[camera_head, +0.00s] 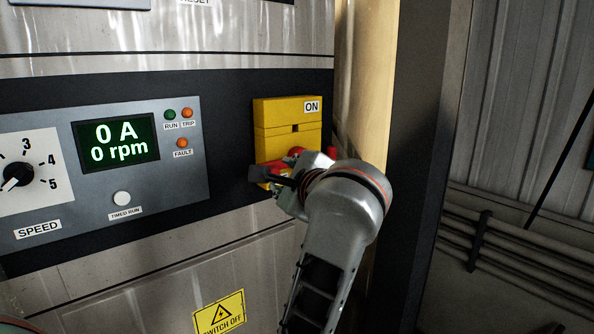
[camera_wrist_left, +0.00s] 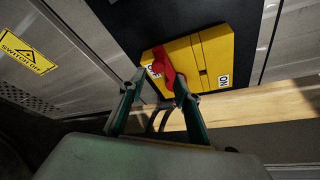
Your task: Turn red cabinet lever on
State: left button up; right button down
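The yellow switch box (camera_head: 287,117) is on the dark panel strip, with an ON label at its upper right. The red lever (camera_head: 268,167) is at the box's lower part, partly hidden by my left gripper (camera_head: 267,177). In the left wrist view the red lever (camera_wrist_left: 165,68) lies at the end of the yellow box (camera_wrist_left: 205,62) away from the ON label, beside another label that it partly covers. My left gripper (camera_wrist_left: 159,80) is open there, its fingertips apart on either side of the lever. Contact cannot be told. My right gripper is not in view.
Left of the box is a control panel (camera_head: 190,180) with a display reading 0 A and 0 rpm, a speed dial (camera_head: 17,175) and small lamps. A yellow warning sign (camera_head: 219,313) is below. A dark post (camera_head: 416,150) stands on the right.

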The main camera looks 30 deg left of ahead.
aim_at(274, 173)
pick_arm(q)
jog(key=x, duration=0.7)
jog(key=shift+a+f, duration=0.15)
jog(key=shift+a, duration=0.25)
grip_shut()
